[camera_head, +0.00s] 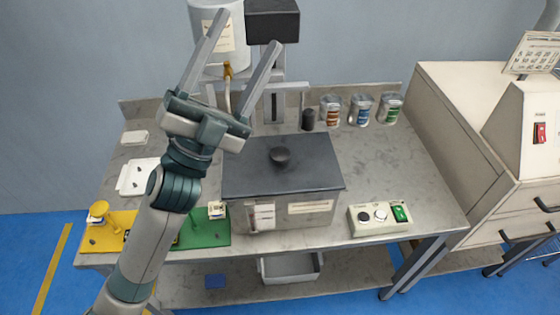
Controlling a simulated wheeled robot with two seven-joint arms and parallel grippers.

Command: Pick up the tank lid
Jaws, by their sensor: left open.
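The tank lid (310,165) is a dark grey flat plate with a round black knob (280,156) near its middle. It lies on top of the metal tank (290,214), which stands on the workbench and carries labels on its front. My left gripper (243,40) is raised at upper left of the lid in the picture, with its two long fingers spread wide and nothing between them. It is apart from the knob. My right gripper is not in view.
A white cylinder (222,35) on a stand with a brass tap is behind my left gripper. Several coloured jars (361,110) stand at the back. A button box (379,218) sits front right. Yellow (98,236) and green (205,232) fixtures are front left. The bench's right side is mostly clear.

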